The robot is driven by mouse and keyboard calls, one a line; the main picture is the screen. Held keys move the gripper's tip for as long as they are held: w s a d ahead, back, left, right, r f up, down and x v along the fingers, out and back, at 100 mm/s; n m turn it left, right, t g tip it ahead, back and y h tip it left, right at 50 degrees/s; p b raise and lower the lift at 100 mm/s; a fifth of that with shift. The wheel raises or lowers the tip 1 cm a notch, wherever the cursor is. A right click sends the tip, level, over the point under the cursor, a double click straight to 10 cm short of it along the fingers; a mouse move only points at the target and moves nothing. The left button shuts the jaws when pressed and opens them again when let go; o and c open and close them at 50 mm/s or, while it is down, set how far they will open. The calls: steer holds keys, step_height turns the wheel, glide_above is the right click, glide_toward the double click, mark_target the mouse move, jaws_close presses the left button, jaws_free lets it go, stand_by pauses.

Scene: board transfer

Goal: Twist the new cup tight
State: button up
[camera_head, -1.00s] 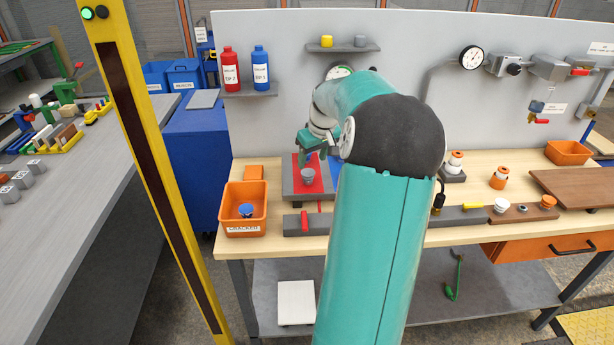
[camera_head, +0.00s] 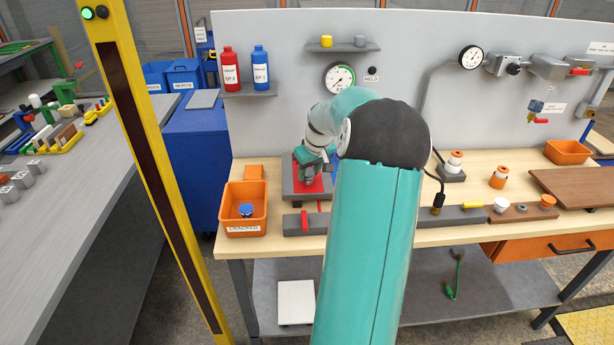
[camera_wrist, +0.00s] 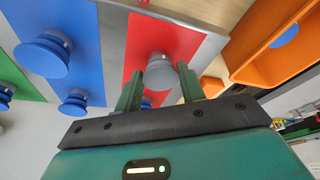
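A grey cup (camera_wrist: 160,74) stands on a red pad (camera_wrist: 188,42) in the wrist view. My gripper (camera_wrist: 160,84) has its two green fingers spread, one on each side of the cup. They look apart from it, though the contact is hard to judge. In the head view my gripper (camera_head: 309,174) is low over the red pad (camera_head: 318,187), and it hides most of the cup. A small blue piece (camera_wrist: 147,102) shows between the fingers, partly hidden by my gripper.
An orange bin (camera_head: 260,212) labelled CRACKED holds a blue cup (camera_head: 246,210), left of the pad. Blue cups (camera_wrist: 42,55) on blue strips show left in the wrist view. A grey fixture with a red clamp (camera_head: 304,221) lies in front. A dial gauge (camera_head: 340,78) is on the back panel.

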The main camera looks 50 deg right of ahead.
steer(key=shift+c, duration=1.2)
steer(key=shift+c, duration=0.4)
steer(key=shift+w+a+m, duration=0.1)
steer(key=shift+a+m, duration=0.05)
steer(key=shift+m, duration=0.75)
steer(key=shift+m+g+h, duration=0.3)
steer(key=shift+m+h, duration=0.2)
steer(key=shift+m, duration=0.7)
steer(key=shift+w+a+m, duration=0.1)
steer(key=shift+w+m, duration=0.05)
steer(key=shift+m, duration=0.85)
steer(key=shift+m+g+h, duration=0.4)
steer(key=shift+m+g, duration=0.1)
steer(key=shift+m, duration=0.7)
